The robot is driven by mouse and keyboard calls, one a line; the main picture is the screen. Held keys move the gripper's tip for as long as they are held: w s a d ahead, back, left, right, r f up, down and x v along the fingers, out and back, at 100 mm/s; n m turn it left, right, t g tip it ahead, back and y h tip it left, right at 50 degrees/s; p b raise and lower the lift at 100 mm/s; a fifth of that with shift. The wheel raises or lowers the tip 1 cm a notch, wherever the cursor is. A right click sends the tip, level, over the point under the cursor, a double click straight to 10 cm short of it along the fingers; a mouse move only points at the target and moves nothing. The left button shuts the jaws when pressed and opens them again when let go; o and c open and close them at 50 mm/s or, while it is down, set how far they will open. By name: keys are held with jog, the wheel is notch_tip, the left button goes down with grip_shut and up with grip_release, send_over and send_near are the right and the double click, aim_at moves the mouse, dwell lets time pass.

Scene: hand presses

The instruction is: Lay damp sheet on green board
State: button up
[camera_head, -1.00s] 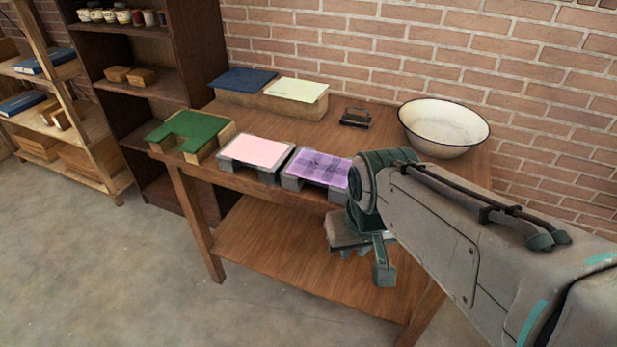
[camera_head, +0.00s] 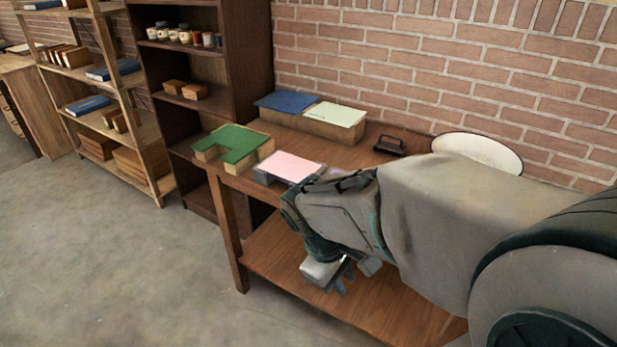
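The green board (camera_head: 232,141), with a notch in its front edge, lies on wooden blocks at the left end of the table. A pale green sheet (camera_head: 336,114) and a dark blue sheet (camera_head: 286,102) lie side by side on a wooden block at the back. A pink sheet or pad (camera_head: 290,166) lies on a grey stand right of the green board. I cannot tell which sheet is damp. My gripper (camera_head: 338,277) hangs low before the table's front, pointing down, apart from the sheets. Its finger opening is unclear, and I see no sheet in it.
A white basin (camera_head: 478,152), partly hidden by my arm, stands at the table's right. A small dark hand tool (camera_head: 389,146) lies near the back. The table's lower shelf (camera_head: 262,262) looks bare. Shelves (camera_head: 203,118) stand at left; the floor (camera_head: 110,270) before them is clear.

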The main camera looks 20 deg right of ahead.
jog(key=w+d+f+n+h+p, duration=0.2)
jog(key=w+d+n+h, duration=0.7)
jog(key=n, duration=0.8)
jog(key=w+a+f+n+t+h+p, duration=0.1)
jog(key=w+a+f+n+t, duration=0.15)
jog(key=w+n+t, duration=0.55)
jog(key=w+a+f+n+t+h, duration=0.1)
jog(key=w+a+f+n+t, duration=0.2)
jog(key=n, duration=1)
jog(key=shift+b+x, duration=0.3)
jog(key=shift+x, duration=5.4)
jog(key=shift+w+r, duration=0.1)
jog(key=shift+r, duration=0.05)
jog(key=shift+c, duration=0.5)
